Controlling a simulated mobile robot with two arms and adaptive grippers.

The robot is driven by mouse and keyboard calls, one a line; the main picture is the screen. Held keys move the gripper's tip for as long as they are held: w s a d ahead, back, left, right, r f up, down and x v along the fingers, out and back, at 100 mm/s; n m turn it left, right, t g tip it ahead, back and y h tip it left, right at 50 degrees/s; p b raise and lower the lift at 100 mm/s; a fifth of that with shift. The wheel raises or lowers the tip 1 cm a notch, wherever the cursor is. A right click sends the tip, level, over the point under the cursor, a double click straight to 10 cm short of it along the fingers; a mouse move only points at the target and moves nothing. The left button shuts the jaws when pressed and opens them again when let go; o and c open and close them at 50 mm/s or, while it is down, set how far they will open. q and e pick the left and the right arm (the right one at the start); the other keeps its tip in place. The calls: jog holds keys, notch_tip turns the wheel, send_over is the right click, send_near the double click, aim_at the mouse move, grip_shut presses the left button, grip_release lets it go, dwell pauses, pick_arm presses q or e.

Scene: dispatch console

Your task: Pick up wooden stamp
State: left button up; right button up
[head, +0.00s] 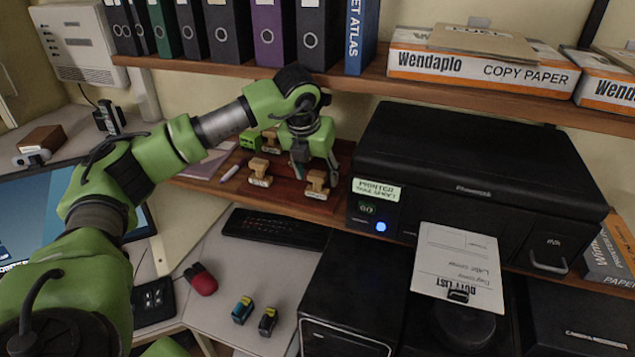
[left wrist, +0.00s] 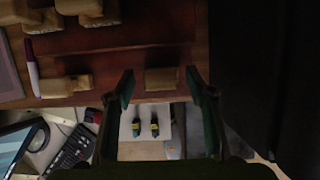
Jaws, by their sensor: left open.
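Several wooden stamps sit on a reddish-brown wooden tray on the shelf left of the printer. The nearest right one, a pale wooden stamp (head: 318,181), stands just below my left gripper (head: 312,163). In the left wrist view this stamp (left wrist: 162,79) lies between the two spread fingers of my left gripper (left wrist: 159,88), with a gap on each side. The gripper is open and empty. Another wooden stamp (head: 260,167) stands to its left, and a further one (head: 270,140) is behind, partly near the arm. My right gripper is not in view.
A black printer (head: 470,175) stands close to the right of the tray (head: 232,193). An upper shelf (head: 235,73) with binders is above my left arm. A purple-white marker (head: 230,173) lies at left. A keyboard (head: 275,229) and red mouse (head: 201,280) are below.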

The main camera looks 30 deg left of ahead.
pick_arm(q)
jog(key=shift+x, duration=0.9)
jog(key=shift+r, duration=0.1)
jog(key=c, duration=1.2)
jog(key=shift+r, duration=0.1)
jog(key=shift+s+d+r+p, duration=0.15)
jog(key=shift+s+r+p, duration=0.15)
jog(key=shift+s+r, duration=0.2)
jog(key=s+d+r, duration=0.1)
jog(key=s+r, duration=0.1)
jog(key=s, duration=0.2)
jog(key=s+d+r, duration=0.1)
jog(key=s+r, duration=0.1)
jog(key=s, duration=0.2)
jog(key=s+d+r, duration=0.1)
jog(key=s+r, duration=0.2)
jog(key=s, duration=0.1)
jog(key=shift+s, duration=0.35)
jog(key=o, duration=0.5)
jog(key=shift+c, duration=0.2)
jog(key=c, duration=0.4)
jog(key=shift+o, duration=0.7)
